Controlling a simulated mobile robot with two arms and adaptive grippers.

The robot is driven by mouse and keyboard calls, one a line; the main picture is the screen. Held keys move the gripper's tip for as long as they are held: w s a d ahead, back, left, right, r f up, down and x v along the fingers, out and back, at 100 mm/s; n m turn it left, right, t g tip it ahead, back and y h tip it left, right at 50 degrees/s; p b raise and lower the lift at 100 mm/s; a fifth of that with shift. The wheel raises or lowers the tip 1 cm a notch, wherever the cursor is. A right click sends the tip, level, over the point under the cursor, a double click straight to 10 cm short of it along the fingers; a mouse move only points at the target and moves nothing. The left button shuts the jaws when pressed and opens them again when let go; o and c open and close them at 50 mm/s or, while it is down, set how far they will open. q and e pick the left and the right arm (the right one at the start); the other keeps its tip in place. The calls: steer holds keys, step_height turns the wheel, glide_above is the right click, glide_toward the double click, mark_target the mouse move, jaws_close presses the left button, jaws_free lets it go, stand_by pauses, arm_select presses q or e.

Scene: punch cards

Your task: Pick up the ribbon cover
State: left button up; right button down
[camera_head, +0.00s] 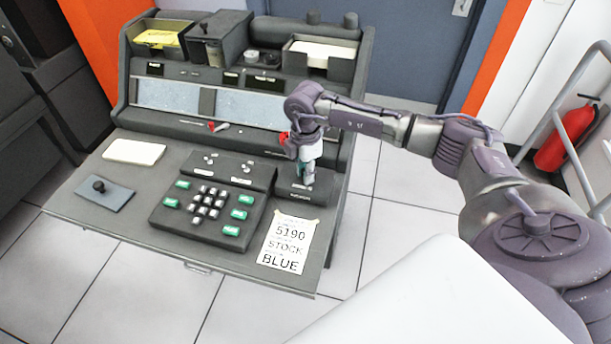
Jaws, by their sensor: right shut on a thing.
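The ribbon cover (310,200) looks like the low dark block with a small label at the right end of the console desk, beside the keypad. My right gripper (308,183) reaches in from the right and points down at the top of this block. Its fingers are shut on the cover at its upper part, and they hide the exact grip. The cover appears to sit on the desk; I cannot tell if there is a gap under it. My left gripper is out of view.
A keypad (207,205) with green keys lies left of the cover. A taped note (287,240) reads 5190 STOCK BLUE. A card stack (134,151) and a dark plate with a knob (105,194) lie on the left. Trays (318,60) stand at the back. A fire extinguisher (566,138) stands at far right.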

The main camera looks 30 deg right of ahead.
steer(key=r, duration=0.3)
steer(key=shift+s+d, duration=0.35)
steer(key=s+d+r, duration=0.6)
steer(key=s+r, duration=0.2)
steer(key=r, duration=0.1)
steer(key=shift+s+r+p, duration=0.25)
steer(key=shift+s+p, duration=0.1)
steer(key=shift+f, duration=0.1)
